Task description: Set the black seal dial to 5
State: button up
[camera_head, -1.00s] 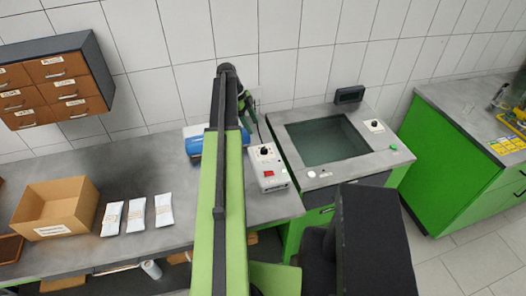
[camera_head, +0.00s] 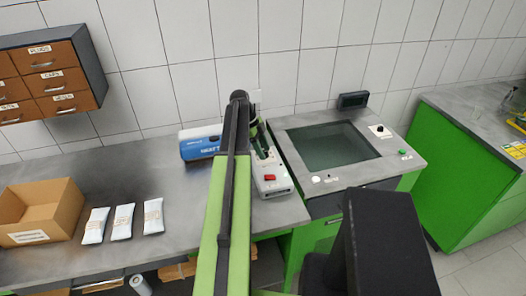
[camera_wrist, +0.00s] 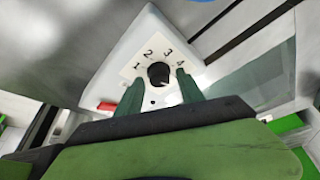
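The black dial (camera_wrist: 159,74) sits on a white panel printed with the numbers 1, 2, 3 and 4 in the wrist view. No 5 shows there, and the dial's pointer is too dark to read. My gripper (camera_wrist: 160,80) has its two green fingers apart, one to each side of the dial; I cannot tell whether they touch it. In the head view my gripper (camera_head: 262,150) is over the white control box (camera_head: 273,189), and my arm hides the dial there.
A red switch (camera_head: 270,177) is on the box front. A blue device (camera_head: 201,142) stands left of it. To the right is a bench with a dark window (camera_head: 332,146) and another black knob (camera_head: 380,129). White packets (camera_head: 123,221) and a cardboard box (camera_head: 42,211) lie left.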

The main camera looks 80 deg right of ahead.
grip_shut()
jog(key=shift+a+n+h, duration=0.15)
jog(key=shift+n+h, duration=0.15)
jog(key=shift+n, duration=0.9)
jog(key=shift+o, duration=1.3)
grip_release()
